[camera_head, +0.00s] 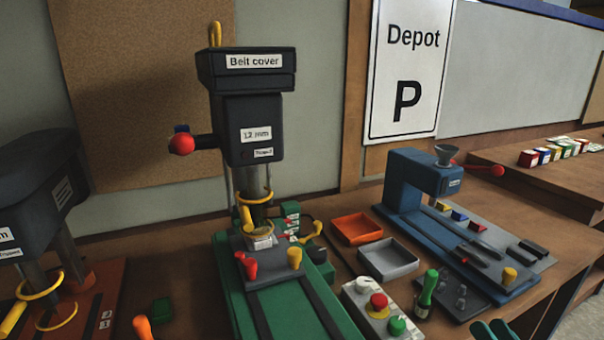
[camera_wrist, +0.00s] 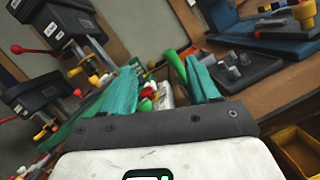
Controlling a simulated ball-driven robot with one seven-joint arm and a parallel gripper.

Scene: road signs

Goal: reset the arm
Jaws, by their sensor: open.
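My gripper (camera_wrist: 161,70) shows in the wrist view with two teal fingers spread apart and nothing between them. In the head view, only the teal fingertips (camera_head: 491,329) show at the bottom edge, right of centre, in front of the workbench. The rest of my arm is out of the head view.
A drill press (camera_head: 252,118) labelled "Belt cover" stands mid-left, with another dark machine (camera_head: 40,190) at far left. A blue press (camera_head: 420,180), an orange tray (camera_head: 357,229) and a grey tray (camera_head: 389,258) sit right. A yellow bin (camera_wrist: 298,150) is low right in the wrist view.

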